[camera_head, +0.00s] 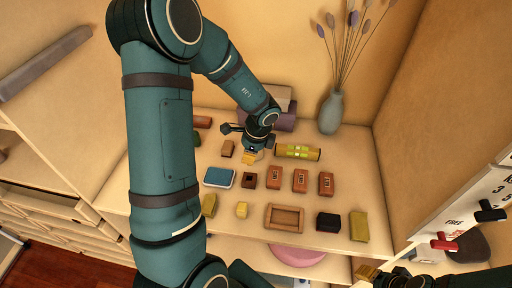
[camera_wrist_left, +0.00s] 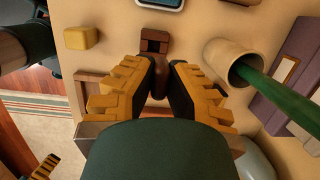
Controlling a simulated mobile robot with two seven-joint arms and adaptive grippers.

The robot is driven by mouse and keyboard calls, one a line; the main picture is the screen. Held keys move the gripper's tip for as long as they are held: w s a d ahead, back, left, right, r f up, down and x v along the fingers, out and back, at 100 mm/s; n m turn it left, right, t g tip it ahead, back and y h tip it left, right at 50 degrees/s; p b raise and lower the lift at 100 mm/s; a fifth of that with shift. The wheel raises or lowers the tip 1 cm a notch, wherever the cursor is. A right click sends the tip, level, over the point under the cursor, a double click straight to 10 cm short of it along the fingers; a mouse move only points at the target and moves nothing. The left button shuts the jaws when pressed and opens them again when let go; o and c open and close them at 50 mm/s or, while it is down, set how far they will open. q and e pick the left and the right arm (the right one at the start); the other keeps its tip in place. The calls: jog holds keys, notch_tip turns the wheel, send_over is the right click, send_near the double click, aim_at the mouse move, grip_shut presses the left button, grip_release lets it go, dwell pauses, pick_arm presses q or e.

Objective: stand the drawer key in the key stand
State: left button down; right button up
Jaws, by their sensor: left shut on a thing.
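The key stand appears to be the small dark brown block with a dark opening (camera_head: 249,180) on the shelf; it also shows beyond my fingertips in the left wrist view (camera_wrist_left: 154,42). My left gripper (camera_head: 253,157) is above the shelf, just behind the block in the head view. Its yellow fingers (camera_wrist_left: 159,82) are shut on a small brown piece (camera_wrist_left: 158,86), apparently the drawer key, mostly hidden between the pads. I cannot tell whether this piece touches the block. My right gripper (camera_head: 368,273) is at the lower right edge, mostly cut off, away from these things.
A blue-topped box (camera_head: 220,177) stands left of the block, several orange-brown boxes (camera_head: 300,181) right. A yellow cube (camera_head: 242,210) and wooden tray (camera_head: 285,217) lie in front. A yellow-green tube (camera_head: 298,152) and grey vase (camera_head: 331,112) are behind to the right.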

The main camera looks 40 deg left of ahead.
pick_arm(q)
jog(key=shift+s+r, duration=0.1)
jog(key=shift+s, duration=0.25)
jog(key=shift+w, duration=0.1)
pick_arm(e)
jog(key=shift+s, duration=0.3)
jog(key=shift+w, duration=0.1)
pick_arm(q)
jog(key=b, duration=0.4)
send_over(249, 173)
jog(key=s+d, duration=0.2)
jog(key=shift+w+d+x, duration=0.1)
jog(key=shift+w+x, duration=0.05)
jog(key=shift+x, duration=0.8)
jog(key=shift+w+d+x, duration=0.1)
jog(key=shift+w+x, duration=0.05)
jog(key=shift+x, duration=0.8)
jog(key=shift+w+d+x, duration=0.1)
jog(key=shift+w+x, duration=0.05)
jog(key=shift+x, duration=0.75)
pick_arm(e)
notch_tip(249, 173, down, 4)
jog(key=shift+f, duration=0.1)
pick_arm(q)
jog(key=shift+p, duration=0.5)
pick_arm(e)
jog(key=shift+r, duration=0.55)
